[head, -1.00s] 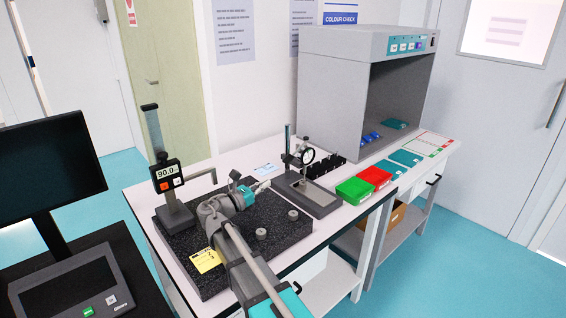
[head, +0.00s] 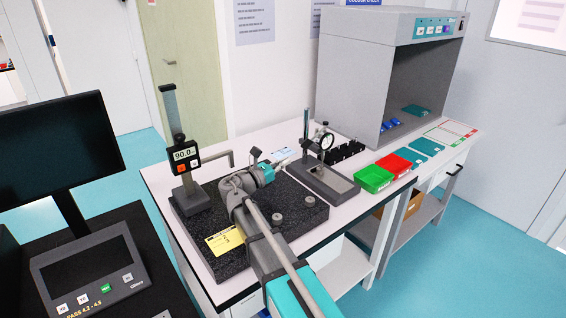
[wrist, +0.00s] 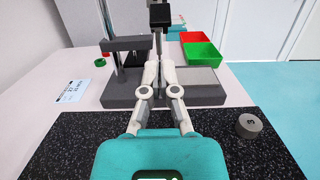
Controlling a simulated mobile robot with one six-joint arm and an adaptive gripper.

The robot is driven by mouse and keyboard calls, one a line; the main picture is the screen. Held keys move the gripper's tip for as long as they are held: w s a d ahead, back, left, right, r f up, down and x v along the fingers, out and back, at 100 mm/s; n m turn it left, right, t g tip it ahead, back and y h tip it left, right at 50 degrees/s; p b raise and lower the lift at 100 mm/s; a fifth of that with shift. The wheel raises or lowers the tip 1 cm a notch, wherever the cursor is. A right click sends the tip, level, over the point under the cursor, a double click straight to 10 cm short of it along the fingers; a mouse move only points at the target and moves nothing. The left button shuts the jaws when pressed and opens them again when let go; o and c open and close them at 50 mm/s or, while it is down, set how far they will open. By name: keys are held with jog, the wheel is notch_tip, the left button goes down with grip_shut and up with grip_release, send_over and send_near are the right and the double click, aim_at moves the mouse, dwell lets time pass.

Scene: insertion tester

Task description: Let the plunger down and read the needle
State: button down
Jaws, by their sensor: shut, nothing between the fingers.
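A dial gauge (head: 323,140) with a round white face hangs on a column stand whose grey base (head: 328,184) sits on the white bench. Its needle is too small to read. The plunger under the dial is too small to make out.
A black granite plate (head: 262,230) carries grey cylinders, one marked 3 (wrist: 249,125), and a yellow note (head: 225,240). A height gauge (head: 185,157) reads 90.0. Green (head: 374,179) and red (head: 396,164) bins are right of the stand. A console (head: 95,275) shows PASS 4.2 - 4.5.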

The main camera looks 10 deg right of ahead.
aim_at(306, 147)
jog(key=p+x, duration=0.1)
jog(key=x, duration=0.7)
jog(key=shift+d+r+p, duration=0.2)
jog(key=shift+d+p, duration=0.15)
jog(key=shift+p, duration=0.15)
